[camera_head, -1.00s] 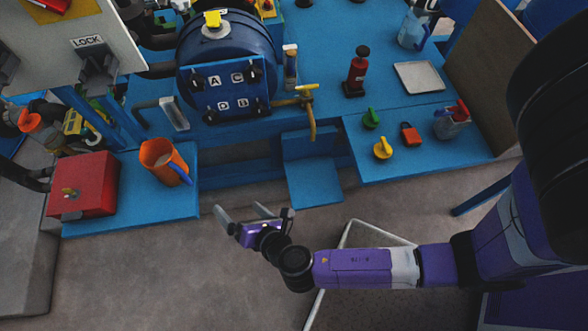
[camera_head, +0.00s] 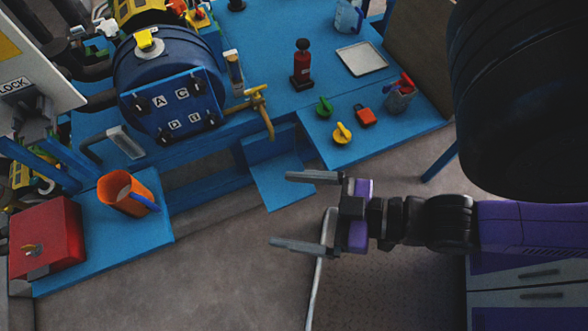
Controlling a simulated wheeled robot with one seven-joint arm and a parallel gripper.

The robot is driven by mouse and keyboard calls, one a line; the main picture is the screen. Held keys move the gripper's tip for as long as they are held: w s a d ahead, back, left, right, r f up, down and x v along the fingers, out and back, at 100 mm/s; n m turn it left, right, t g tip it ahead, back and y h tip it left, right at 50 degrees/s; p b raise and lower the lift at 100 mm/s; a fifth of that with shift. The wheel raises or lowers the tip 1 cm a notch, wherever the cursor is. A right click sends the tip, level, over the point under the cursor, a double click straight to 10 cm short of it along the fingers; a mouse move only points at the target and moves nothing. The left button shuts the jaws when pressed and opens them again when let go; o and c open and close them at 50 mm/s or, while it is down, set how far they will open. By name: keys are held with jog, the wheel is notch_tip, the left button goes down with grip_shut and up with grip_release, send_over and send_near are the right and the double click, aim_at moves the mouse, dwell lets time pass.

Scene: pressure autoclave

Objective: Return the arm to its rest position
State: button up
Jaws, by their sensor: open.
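My gripper (camera_head: 292,211) is open and empty, its two grey fingers spread and pointing left. It is in front of the blue bench, over the grey floor and near a pale-edged floor plate (camera_head: 385,285). My purple and black arm reaches in from the right edge. The gripper touches nothing that I can see. Part of the arm is hidden behind a large black part of my body at the upper right.
The blue autoclave (camera_head: 170,82) with lettered clamps stands at upper left. An orange jug (camera_head: 118,193) and red box (camera_head: 45,237) are at left.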

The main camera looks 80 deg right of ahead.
jog(key=shift+r+p, duration=2.15)
jog(key=shift+p, duration=0.05)
